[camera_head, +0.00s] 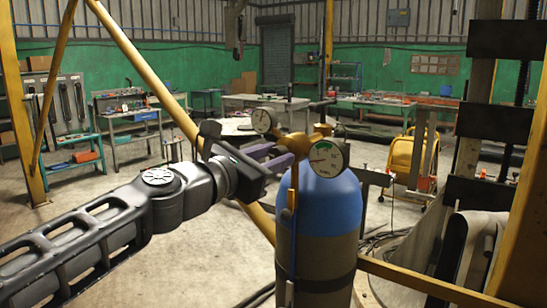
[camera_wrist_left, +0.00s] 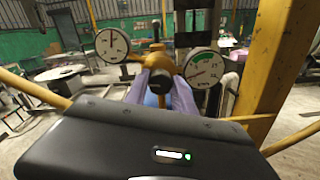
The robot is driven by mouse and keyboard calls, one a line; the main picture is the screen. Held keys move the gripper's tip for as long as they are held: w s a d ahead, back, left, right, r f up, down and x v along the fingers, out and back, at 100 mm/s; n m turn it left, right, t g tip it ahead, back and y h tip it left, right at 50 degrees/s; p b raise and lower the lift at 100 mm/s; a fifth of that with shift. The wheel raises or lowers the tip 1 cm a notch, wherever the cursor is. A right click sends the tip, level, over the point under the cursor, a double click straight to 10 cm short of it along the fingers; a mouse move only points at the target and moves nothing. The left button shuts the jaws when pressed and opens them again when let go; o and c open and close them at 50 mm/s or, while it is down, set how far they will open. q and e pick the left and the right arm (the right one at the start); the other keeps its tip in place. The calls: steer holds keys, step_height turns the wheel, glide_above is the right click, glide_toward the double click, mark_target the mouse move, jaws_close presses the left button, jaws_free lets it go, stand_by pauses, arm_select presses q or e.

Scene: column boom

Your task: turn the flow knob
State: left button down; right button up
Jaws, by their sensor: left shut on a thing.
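A gas cylinder (camera_head: 325,215) with a blue shoulder and grey body stands upright in the head view. A brass regulator (camera_head: 300,143) sits on top, with a left gauge (camera_head: 262,121) and a right gauge (camera_head: 326,158). My left gripper (camera_head: 281,160) reaches in from the left, its purple fingers at the regulator's front. In the left wrist view the fingers (camera_wrist_left: 161,88) are shut on a small dark knob (camera_wrist_left: 160,82), apparently the flow knob, in front of the brass body. The fingers hide the knob in the head view. My right gripper is not in view.
A yellow rail (camera_head: 420,284) and a yellow post (camera_head: 525,210) stand close on the right. A yellow diagonal brace (camera_head: 150,75) passes behind my left arm. Workbenches and a yellow cart (camera_head: 402,158) stand farther back. The floor at left is open.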

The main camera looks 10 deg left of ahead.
arm_select(q)
steer(key=m+b, duration=0.2)
steer(key=m, duration=1)
steer(key=shift+d+f+m, duration=0.1)
steer(key=shift+m, duration=0.2)
steer(key=shift+b, duration=0.3)
steer(key=c, duration=1.1)
jaws_free()
steer(key=shift+o, duration=0.2)
steer(key=b+v, duration=0.1)
steer(key=v, duration=0.7)
steer(key=shift+b, duration=0.4)
